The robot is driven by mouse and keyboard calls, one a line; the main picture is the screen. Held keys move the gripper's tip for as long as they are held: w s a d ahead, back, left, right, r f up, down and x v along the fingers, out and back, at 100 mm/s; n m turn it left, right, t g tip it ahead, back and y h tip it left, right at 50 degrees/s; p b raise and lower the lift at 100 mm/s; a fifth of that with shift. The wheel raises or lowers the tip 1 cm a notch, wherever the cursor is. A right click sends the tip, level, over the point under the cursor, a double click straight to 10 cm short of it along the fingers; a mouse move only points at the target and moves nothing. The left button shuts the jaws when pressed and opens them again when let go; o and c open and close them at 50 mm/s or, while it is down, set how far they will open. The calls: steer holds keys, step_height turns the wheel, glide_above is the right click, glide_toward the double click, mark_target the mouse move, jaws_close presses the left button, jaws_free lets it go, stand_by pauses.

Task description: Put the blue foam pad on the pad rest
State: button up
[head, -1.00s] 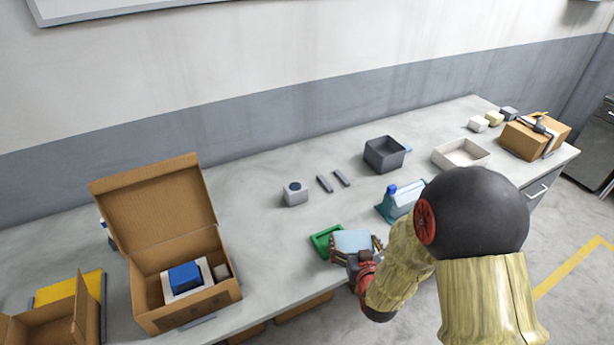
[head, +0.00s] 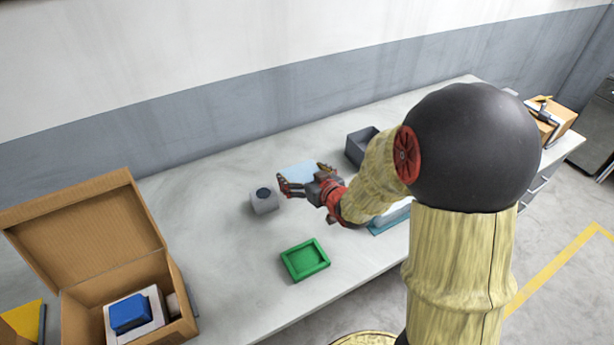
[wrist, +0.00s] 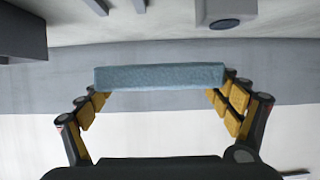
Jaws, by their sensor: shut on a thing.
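The light blue foam pad (head: 297,171) is between the fingers of my gripper (head: 304,178) in the head view. The wrist view shows the pad (wrist: 160,77) held level across both yellow-padded fingers (wrist: 160,98). My gripper is shut on it, over the table's middle, just right of the grey block with a dark round top (head: 264,199). Two dark grey strips seen there earlier, perhaps the pad rest, are hidden in the head view now. A bit of one grey strip (wrist: 139,5) shows at the wrist view's top edge, apart from the pad.
An empty green tray (head: 305,260) lies at the table's front. A grey open box (head: 360,146) stands behind my arm to the right. A cardboard box (head: 175,325) with a blue block inside stands at left. The table between the cardboard box and green tray is clear.

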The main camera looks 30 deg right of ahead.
mark_target(306, 167)
steer(key=w+d+f, duration=0.1)
steer(key=w+d+f+b, duration=0.1)
steer(key=w, duration=0.1)
steer(key=w+d+f, duration=0.1)
steer(key=d, duration=0.1)
steer(key=shift+w, duration=0.3)
steer(key=w+d+f+b, duration=0.1)
steer(key=w+d+f, duration=0.1)
steer(key=f, duration=0.1)
steer(key=w+d+f+b, duration=0.1)
steer(key=f, duration=0.1)
steer(key=shift+w+f+b, duration=0.15)
steer(key=shift+w+b, duration=0.1)
steer(key=shift+b, duration=0.05)
steer(key=shift+w+d+f, duration=0.1)
steer(key=shift+w+f, duration=0.05)
steer(key=shift+f, duration=0.15)
steer(key=shift+f+b, duration=0.95)
steer(key=shift+f, duration=0.45)
steer(key=shift+f, duration=0.2)
steer(key=o, duration=0.7)
steer(key=shift+c, duration=0.2)
steer(key=shift+o, duration=0.3)
steer(key=shift+r, duration=0.1)
